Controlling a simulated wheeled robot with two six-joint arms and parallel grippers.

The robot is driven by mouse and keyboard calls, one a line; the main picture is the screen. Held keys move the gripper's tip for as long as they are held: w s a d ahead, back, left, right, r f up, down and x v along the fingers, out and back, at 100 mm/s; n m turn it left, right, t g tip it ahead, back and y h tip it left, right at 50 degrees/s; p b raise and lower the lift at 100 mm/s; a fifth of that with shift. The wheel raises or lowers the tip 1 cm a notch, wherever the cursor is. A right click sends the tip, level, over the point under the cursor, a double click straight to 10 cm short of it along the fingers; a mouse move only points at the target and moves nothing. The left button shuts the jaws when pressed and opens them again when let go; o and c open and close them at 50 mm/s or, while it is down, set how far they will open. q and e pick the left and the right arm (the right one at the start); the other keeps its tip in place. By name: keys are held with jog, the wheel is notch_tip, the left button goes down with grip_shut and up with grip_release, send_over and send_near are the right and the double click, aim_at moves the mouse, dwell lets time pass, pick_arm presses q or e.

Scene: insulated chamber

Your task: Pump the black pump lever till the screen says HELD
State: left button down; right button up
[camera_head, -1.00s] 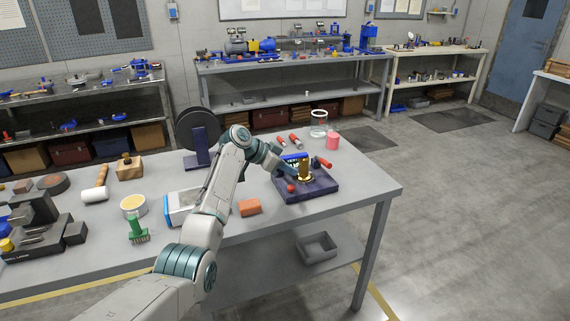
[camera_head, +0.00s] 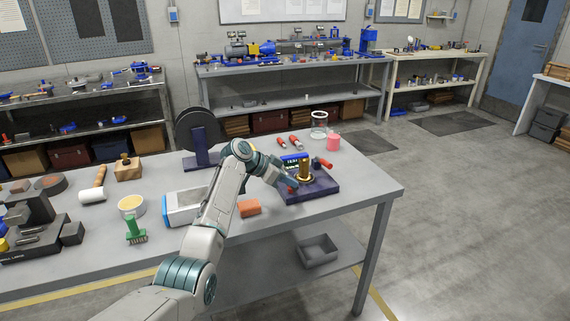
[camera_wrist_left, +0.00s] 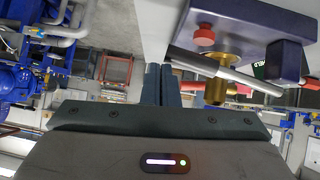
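The pump unit is a dark purple-blue base block (camera_head: 318,189) on the front table, with a brass cylinder (camera_head: 305,170) and a small lit blue screen (camera_head: 295,160). The screen's writing is too small to read surely in the head view. In the wrist view the brass part (camera_wrist_left: 215,88) and a red knob (camera_wrist_left: 204,36) show, with a grey rod (camera_wrist_left: 232,73) crossing the brass part. My right gripper is out of view.
The table's right end is clear.

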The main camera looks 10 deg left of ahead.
pick_arm(q)
jog(key=shift+r, duration=0.1)
notch_tip(320, 180, up, 7)
jog(key=p, duration=0.3)
jog(key=shift+w, duration=0.3)
jog(key=shift+a, duration=0.1)
dwell(0.5)
notch_tip(320, 180, up, 7)
jog(key=p, duration=0.4)
jog(key=shift+w, duration=0.2)
jog(key=shift+a+f, duration=0.15)
jog(key=shift+f, duration=0.1)
